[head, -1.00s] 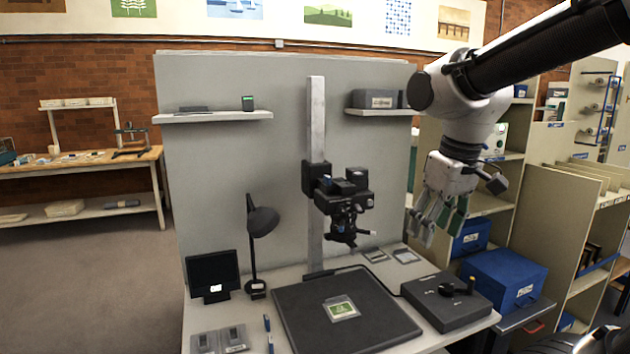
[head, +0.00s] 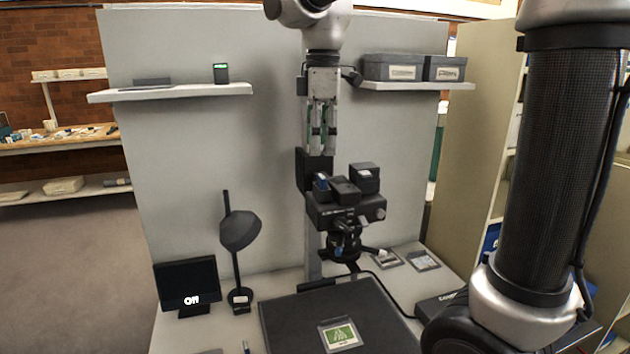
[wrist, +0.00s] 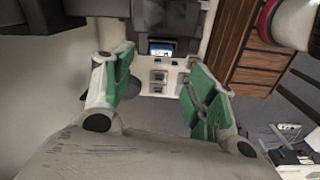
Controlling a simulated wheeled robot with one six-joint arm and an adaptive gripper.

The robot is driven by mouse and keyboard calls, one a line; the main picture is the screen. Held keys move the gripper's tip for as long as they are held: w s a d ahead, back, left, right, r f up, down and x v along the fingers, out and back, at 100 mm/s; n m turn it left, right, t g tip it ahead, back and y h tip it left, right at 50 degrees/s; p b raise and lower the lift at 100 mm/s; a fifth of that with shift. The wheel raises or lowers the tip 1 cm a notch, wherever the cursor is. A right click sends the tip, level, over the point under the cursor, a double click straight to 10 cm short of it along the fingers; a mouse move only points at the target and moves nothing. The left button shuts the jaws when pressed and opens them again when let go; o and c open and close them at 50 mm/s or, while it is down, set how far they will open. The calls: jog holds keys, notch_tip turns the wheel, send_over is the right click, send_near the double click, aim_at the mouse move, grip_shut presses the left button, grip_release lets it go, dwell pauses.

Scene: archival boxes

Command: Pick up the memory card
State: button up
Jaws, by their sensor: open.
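I cannot make out the memory card for certain in either view. My gripper (head: 322,148) is open and empty, pointing down in front of the grey column, above the black copy-stand camera (head: 345,208). A small blue spot (head: 320,184) shows on the left block on top of that camera; it is too small to identify. In the wrist view my gripper (wrist: 157,72) has its green-padded fingers spread wide. Between them are a dark device with a small lit blue patch (wrist: 162,48) and two small grey items (wrist: 158,81) on a pale surface.
A dark baseboard (head: 290,315) holds a green-pictured card (head: 340,335). A desk lamp (head: 240,232) and small monitor (head: 187,284) stand left. Shelves flank the column, with grey boxes (head: 393,67) on the right one. Two flat sleeves (head: 424,260) lie at back right.

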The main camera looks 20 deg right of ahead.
aim_at(322, 176)
jog(key=shift+w+r+n, duration=0.15)
jog(key=shift+r+n, duration=0.05)
jog(key=shift+n, duration=0.2)
jog(key=shift+s+d+n, duration=0.15)
jog(key=shift+s+n, duration=0.15)
jog(key=shift+n, duration=0.4)
jog(key=shift+f, duration=0.15)
jog(key=f, duration=0.7)
jog(key=shift+w+f, duration=0.2)
jog(key=shift+f, duration=0.05)
jog(key=shift+c, duration=0.2)
jog(key=c, duration=0.9)
